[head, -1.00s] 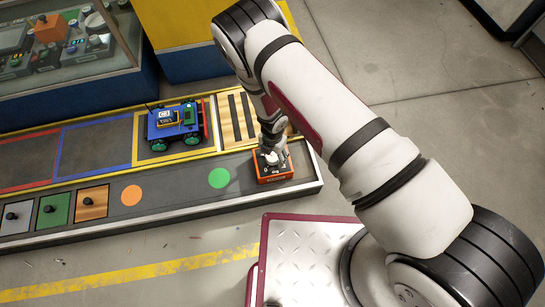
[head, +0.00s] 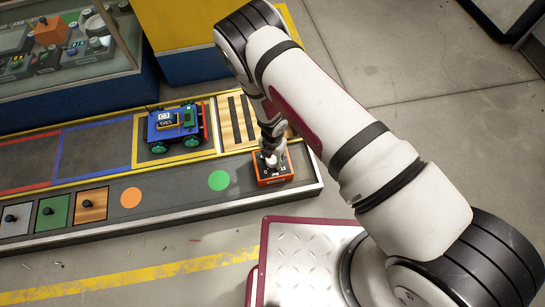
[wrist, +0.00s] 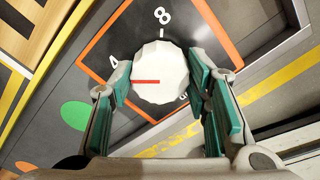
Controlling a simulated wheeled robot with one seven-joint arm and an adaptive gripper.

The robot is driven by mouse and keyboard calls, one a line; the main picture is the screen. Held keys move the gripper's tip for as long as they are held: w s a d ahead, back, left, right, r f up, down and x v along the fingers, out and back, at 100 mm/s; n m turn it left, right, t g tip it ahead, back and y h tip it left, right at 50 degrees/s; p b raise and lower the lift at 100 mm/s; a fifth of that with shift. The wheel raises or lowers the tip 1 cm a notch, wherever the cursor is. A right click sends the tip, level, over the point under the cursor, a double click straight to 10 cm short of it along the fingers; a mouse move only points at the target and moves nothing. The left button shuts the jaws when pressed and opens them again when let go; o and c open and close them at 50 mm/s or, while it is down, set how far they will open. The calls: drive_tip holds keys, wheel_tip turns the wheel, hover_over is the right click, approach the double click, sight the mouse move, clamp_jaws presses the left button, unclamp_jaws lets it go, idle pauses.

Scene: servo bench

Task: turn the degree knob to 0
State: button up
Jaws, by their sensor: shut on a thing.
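The degree knob (wrist: 160,70) is white and ribbed, with a red pointer line, on the dark face of an orange-edged box (head: 277,181). In the wrist view the pointer line runs left, toward the side of the printed 4 (wrist: 113,89). An 8 (wrist: 162,16) is printed above the knob; a mark at lower right is partly hidden by a finger. My gripper (wrist: 161,80) has its teal-padded fingers on both sides of the knob, shut on it. In the head view my gripper (head: 271,153) comes down onto the box from above and hides part of the knob.
The box sits at the right end of a grey bench strip, beside a green dot (head: 219,180). A blue wheeled car (head: 176,125) stands behind to the left. A striped wooden pad (head: 239,117) lies just behind. Small knobbed panels (head: 52,210) line the left.

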drive_tip(key=n, duration=0.4)
drive_tip(key=shift+p, duration=0.35)
drive_tip(key=n, duration=0.4)
drive_tip(key=shift+n, duration=0.4)
drive_tip(key=n, duration=0.4)
drive_tip(key=shift+n, duration=2.2)
drive_tip(key=o, duration=1.2)
drive_tip(key=shift+c, duration=0.2)
